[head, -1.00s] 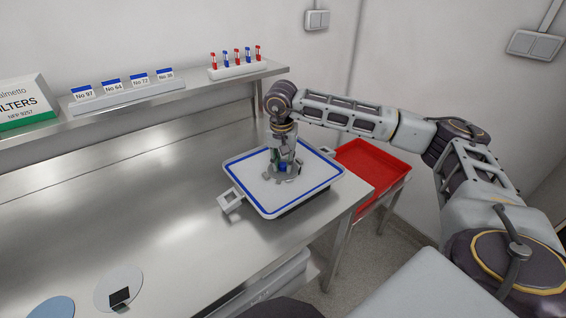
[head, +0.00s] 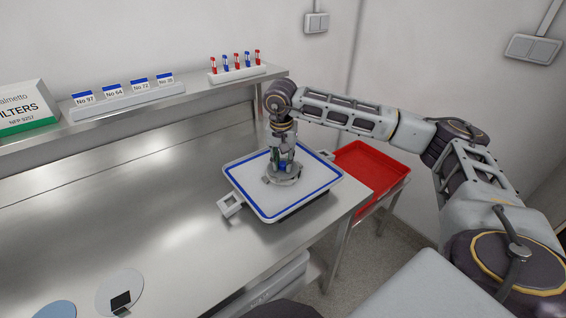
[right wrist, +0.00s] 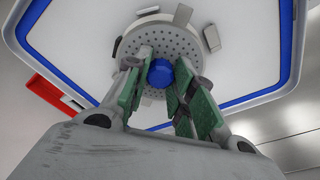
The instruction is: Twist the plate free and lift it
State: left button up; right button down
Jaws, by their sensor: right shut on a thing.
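The plate (right wrist: 187,38) is a round grey disc with many small holes, several light grey tabs around its edge and a blue knob (right wrist: 161,73) at its centre. It also shows in the head view (head: 289,180), over the middle of the white tray (head: 261,197) with a blue line around its rim. My right gripper (head: 283,164) points down at the plate. In the right wrist view its green-padded fingers (right wrist: 160,82) are shut on the blue knob. I cannot tell whether the plate touches the tray floor. My left gripper is out of view.
The tray stands on a steel bench (head: 150,215) near its right end. A red bin (head: 371,165) stands just beyond that end. A shelf behind holds red and blue vials (head: 237,62), numbered cards (head: 126,88) and a filter box (head: 25,107). Discs (head: 119,292) lie front left.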

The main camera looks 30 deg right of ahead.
aim_at(283, 162)
jog(key=shift+r+p, duration=1.35)
jog(key=shift+r, duration=1.15)
